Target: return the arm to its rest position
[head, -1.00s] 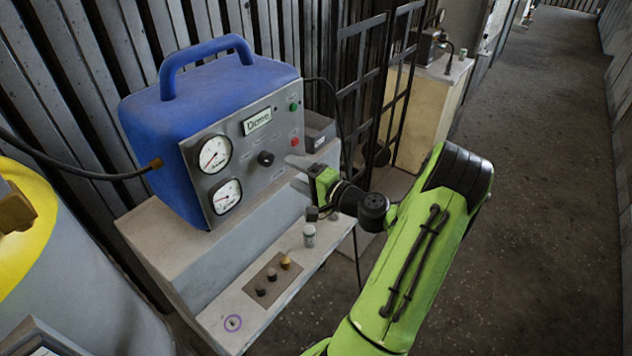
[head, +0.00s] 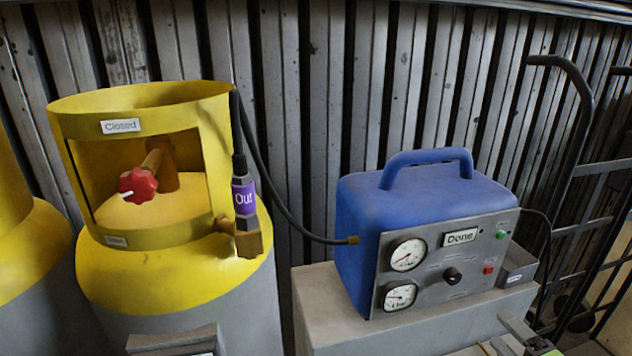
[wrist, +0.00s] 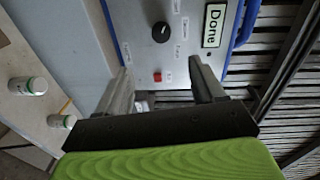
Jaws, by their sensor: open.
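My gripper (wrist: 163,82) is open, with two grey fingers apart and nothing between them in the wrist view. It faces the front panel of the blue machine (head: 400,205), near a red button (wrist: 157,77) and a black knob (wrist: 160,32). In the head view only a small part of my gripper (head: 508,342) shows at the bottom right edge, below the machine. Most of my arm is out of that view.
The machine's display (head: 460,237) reads "Done". It stands on a grey bench (head: 330,300). A yellow-topped cylinder (head: 150,265) with a red valve knob (head: 137,186) stands left, its label reading "Closed". A hand truck (head: 575,85) stands right. Small jars (wrist: 28,86) sit below the panel.

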